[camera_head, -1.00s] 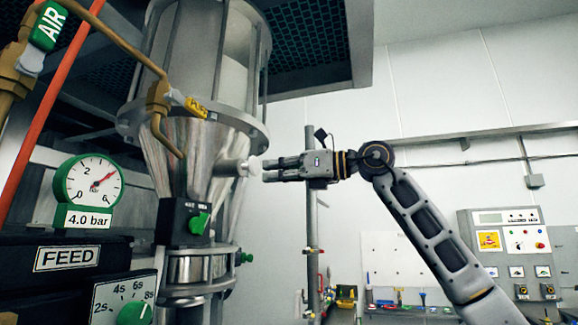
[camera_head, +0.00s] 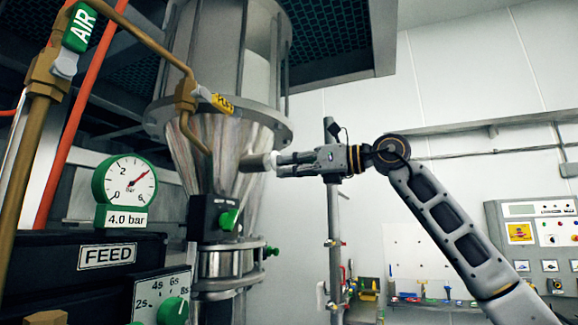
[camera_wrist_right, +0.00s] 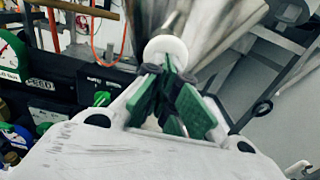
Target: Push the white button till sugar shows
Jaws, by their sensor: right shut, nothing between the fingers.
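The white button (camera_head: 270,160) sits on the end of a short metal stub on the right side of the sifter's steel cone (camera_head: 222,150). My right gripper (camera_head: 279,163) is shut and empty, its fingertips at the button's face in the head view. In the right wrist view the round white button (camera_wrist_right: 167,49) lies just beyond the green-padded fingertips (camera_wrist_right: 168,72). I cannot tell whether they touch it or how far it is pressed. No sugar shows in these frames. My left gripper is not in view.
A pressure gauge (camera_head: 125,189) marked 4.0 bar, a FEED panel (camera_head: 107,256) and a timer dial (camera_head: 172,310) stand at the left. Brass AIR piping (camera_head: 40,110) runs beside the cone. A vertical pole (camera_head: 334,225) stands behind my right gripper.

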